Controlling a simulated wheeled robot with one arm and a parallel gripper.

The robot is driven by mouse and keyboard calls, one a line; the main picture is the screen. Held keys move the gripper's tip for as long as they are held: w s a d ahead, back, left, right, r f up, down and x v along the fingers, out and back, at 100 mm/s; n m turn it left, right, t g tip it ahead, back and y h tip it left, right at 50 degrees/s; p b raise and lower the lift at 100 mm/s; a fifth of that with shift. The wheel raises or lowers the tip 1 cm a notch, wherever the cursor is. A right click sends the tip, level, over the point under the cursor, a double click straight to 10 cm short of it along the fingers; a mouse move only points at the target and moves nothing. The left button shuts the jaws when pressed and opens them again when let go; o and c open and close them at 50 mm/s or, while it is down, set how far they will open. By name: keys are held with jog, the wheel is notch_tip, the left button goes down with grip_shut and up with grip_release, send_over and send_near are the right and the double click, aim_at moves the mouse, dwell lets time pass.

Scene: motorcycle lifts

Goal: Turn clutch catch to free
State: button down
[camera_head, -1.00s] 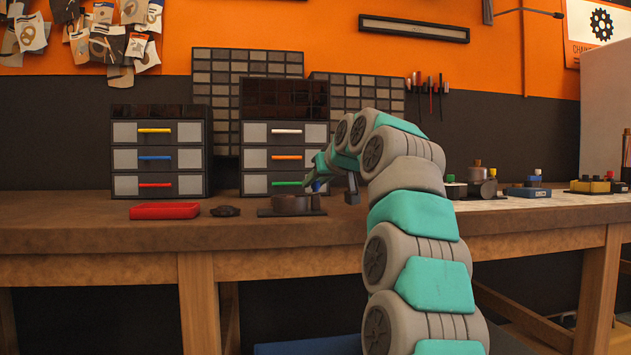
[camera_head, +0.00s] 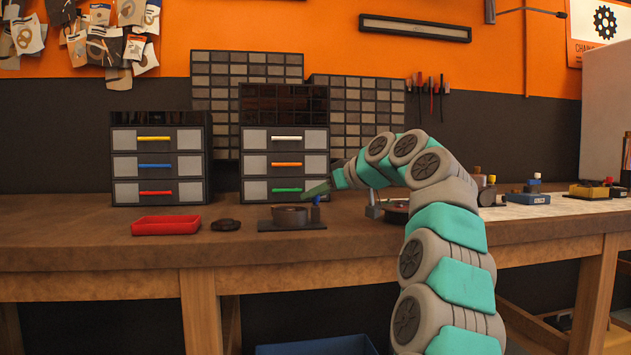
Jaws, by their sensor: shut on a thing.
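A clutch unit (camera_head: 290,216), a dark round drum on a flat dark plate (camera_head: 283,227), stands on the workbench in front of the right-hand drawer cabinet. Which position the catch points to cannot be read.
A red tray (camera_head: 165,225) and a small dark knob-like part (camera_head: 226,225) lie to the left. Two drawer cabinets (camera_head: 158,160) stand behind. A dark round part (camera_head: 396,213) is partly hidden by my arm.

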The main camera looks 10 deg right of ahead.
jog(key=shift+r+n+g+y+p, duration=0.15)
jog(key=shift+n+g+y+p, duration=0.6)
jog(key=shift+p, duration=0.75)
jog(key=shift+n+y, duration=0.35)
jog(key=c, duration=0.7)
grip_release()
jog(key=v, duration=0.7)
jog(key=shift+s+d+r+p, duration=0.1)
jog(key=shift+s+d+p, duration=0.15)
jog(key=shift+p, duration=0.05)
